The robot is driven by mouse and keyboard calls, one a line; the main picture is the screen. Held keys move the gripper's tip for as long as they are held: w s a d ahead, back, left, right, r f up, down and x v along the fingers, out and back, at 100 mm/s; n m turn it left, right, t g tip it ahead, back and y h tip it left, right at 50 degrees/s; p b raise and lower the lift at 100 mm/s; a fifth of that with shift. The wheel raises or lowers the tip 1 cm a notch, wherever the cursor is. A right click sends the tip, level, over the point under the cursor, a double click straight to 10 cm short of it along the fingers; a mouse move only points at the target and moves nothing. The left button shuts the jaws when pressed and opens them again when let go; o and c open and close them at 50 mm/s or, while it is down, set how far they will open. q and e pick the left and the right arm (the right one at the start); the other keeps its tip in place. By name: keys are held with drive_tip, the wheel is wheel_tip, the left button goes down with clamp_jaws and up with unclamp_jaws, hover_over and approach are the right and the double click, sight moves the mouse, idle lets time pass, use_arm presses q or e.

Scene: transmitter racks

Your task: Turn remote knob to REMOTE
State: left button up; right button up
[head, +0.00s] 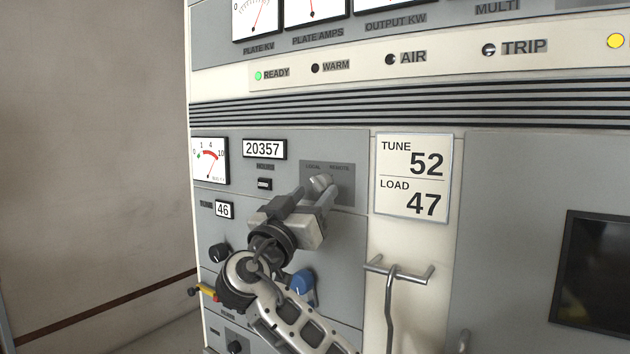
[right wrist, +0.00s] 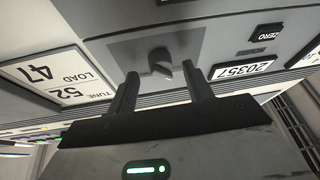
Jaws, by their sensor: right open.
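In the head view the knob (head: 320,184) is partly hidden by my right gripper (head: 312,192). That gripper is open and in front of the plate. In the right wrist view its fingertips (right wrist: 162,78) stand on either side of the knob, with gaps on both sides and nothing held. I cannot tell which label the knob points to. My left gripper is not in view.
A 20357 hours counter (head: 265,149) is left of the plate, and a TUNE/LOAD card (head: 413,177) is right of it. A blue knob (head: 302,283) sits below, beside my arm. A metal handle (head: 398,272) sticks out at lower right. A wall (head: 90,150) stands at left.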

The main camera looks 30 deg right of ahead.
drive_tip(key=shift+x, duration=0.9)
drive_tip(key=shift+c, duration=0.3)
